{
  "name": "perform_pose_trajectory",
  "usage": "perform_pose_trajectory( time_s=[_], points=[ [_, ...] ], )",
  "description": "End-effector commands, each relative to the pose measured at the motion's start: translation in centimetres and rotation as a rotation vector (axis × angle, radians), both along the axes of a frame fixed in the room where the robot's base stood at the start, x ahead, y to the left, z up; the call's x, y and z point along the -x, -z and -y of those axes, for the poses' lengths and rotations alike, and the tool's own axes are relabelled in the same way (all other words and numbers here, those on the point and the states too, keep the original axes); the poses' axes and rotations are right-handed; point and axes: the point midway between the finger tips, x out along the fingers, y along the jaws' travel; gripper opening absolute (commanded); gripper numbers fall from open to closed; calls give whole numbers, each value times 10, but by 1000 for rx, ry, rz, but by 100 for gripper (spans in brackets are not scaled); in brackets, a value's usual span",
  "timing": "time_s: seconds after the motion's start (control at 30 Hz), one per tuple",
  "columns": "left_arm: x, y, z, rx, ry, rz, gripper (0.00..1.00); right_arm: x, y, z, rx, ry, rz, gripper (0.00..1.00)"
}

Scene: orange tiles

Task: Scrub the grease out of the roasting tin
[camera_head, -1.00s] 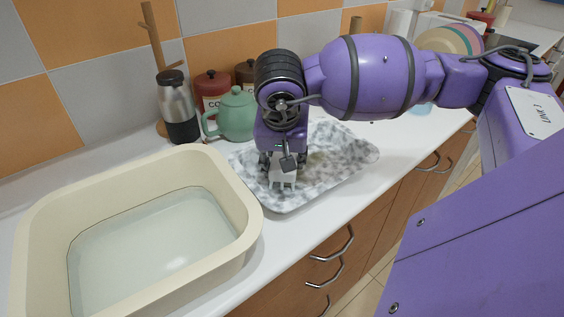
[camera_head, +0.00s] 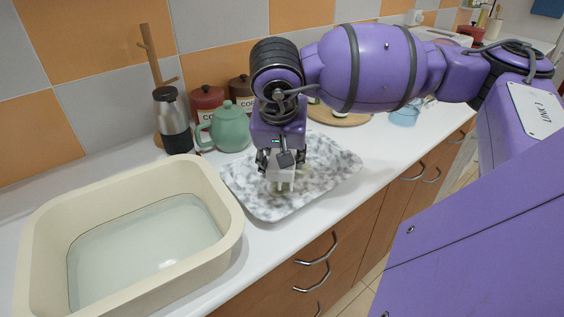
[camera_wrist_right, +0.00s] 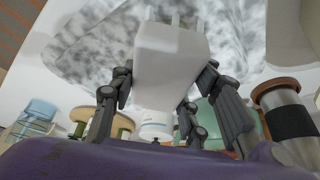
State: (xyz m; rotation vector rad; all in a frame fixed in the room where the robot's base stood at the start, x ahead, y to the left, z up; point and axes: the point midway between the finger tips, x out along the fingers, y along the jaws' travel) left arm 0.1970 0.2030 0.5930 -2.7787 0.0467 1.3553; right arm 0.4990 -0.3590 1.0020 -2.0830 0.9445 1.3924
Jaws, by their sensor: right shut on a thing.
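The roasting tin (camera_head: 325,178) is a shallow tray with a mottled grey and white surface, lying on the white counter. I cannot tell grease from its mottling. My right gripper (camera_head: 281,161) is over the tin, pointing down, shut on a white block with stubby prongs, apparently a scrubbing brush (camera_head: 280,178). The brush is low over the tin floor; I cannot tell whether it touches. In the right wrist view the brush (camera_wrist_right: 170,65) sits between the dark fingers, prongs towards the mottled tin (camera_wrist_right: 95,40). My left gripper is not in view.
A cream basin (camera_head: 232,210) of water stands left of the tin. Behind the tin are a green teapot (camera_head: 231,131), a steel flask (camera_head: 172,118), red and brown canisters (camera_head: 207,100) and a wooden board (camera_head: 345,118). A blue container (camera_head: 405,116) stands further right.

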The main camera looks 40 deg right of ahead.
Motion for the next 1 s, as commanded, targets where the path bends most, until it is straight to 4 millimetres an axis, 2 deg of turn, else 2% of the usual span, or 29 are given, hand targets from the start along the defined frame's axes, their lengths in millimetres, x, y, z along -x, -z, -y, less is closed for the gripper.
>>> perform_pose_trajectory(
  time_s=[0.1, 0.27, 0.5, 0.87, 1.0],
  points=[
    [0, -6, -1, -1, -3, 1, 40, 2, -14, 1, 2, 4, 4, 18],
    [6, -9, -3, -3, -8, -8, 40, 5, -24, 2, 1, 8, 2, 18],
    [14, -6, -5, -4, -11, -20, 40, 5, -24, 2, 1, 9, 0, 18],
    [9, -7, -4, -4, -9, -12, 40, 5, -24, 2, 0, 8, 2, 18],
    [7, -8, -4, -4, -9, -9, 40, -1, -28, -9, -4, -8, 5, 18]
  ],
)
